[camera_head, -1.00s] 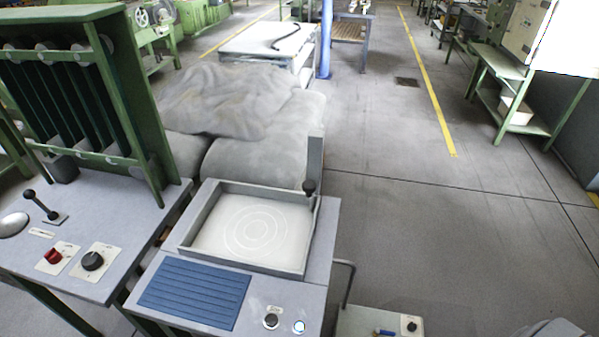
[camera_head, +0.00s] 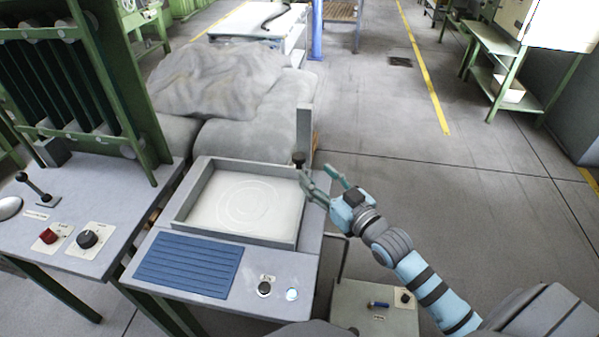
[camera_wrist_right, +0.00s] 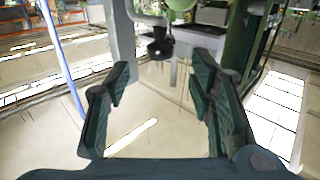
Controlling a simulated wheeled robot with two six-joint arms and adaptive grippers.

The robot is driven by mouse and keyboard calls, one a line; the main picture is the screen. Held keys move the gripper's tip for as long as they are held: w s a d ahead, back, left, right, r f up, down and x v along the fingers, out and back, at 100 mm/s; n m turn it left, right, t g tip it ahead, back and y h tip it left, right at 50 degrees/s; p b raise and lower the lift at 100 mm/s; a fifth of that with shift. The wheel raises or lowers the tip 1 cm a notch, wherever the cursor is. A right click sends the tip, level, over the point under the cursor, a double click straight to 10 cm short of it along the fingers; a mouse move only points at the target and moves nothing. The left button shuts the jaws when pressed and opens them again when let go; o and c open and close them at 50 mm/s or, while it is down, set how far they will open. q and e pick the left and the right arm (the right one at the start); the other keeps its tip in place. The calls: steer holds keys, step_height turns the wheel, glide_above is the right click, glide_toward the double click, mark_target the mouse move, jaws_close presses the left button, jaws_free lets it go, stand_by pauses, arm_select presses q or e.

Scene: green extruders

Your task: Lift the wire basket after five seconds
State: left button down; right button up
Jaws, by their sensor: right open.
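I cannot make out a wire basket in either view. A square grey-rimmed tray (camera_head: 239,239) is set into the middle bench; a white floor with faint rings shows inside it. A black knob (camera_head: 298,159) stands at the tray's back right corner, by a grey upright post (camera_head: 303,130). My right gripper (camera_head: 316,174) is open and empty, just right of the knob. In the right wrist view, the knob (camera_wrist_right: 160,46) lies ahead, beyond and between the open fingertips (camera_wrist_right: 163,68). My left gripper is not in view.
The bench also carries a blue ribbed mat (camera_head: 187,264), a black knob control (camera_head: 264,288) and a lit button (camera_head: 292,294). Left is a panel with a red knob (camera_head: 48,236) and a lever (camera_head: 36,187). Grey covered rolls (camera_head: 255,140) lie behind. Open floor (camera_head: 420,180) is at right.

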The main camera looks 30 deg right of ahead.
mark_target(299, 159)
steer(key=w, duration=0.2)
steer(key=w+b, duration=0.1)
steer(key=w, duration=0.2)
steer(key=w+a+b, duration=0.1)
steer(key=w, duration=0.1)
steer(key=shift+w+f, duration=0.25)
steer(key=shift+w, duration=0.15)
steer(key=shift+w+a+r+b, duration=0.1)
steer(key=shift+w+r+b, duration=0.05)
steer(key=shift+w+b, duration=0.25)
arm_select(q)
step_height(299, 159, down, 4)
arm_select(e)
jaws_close()
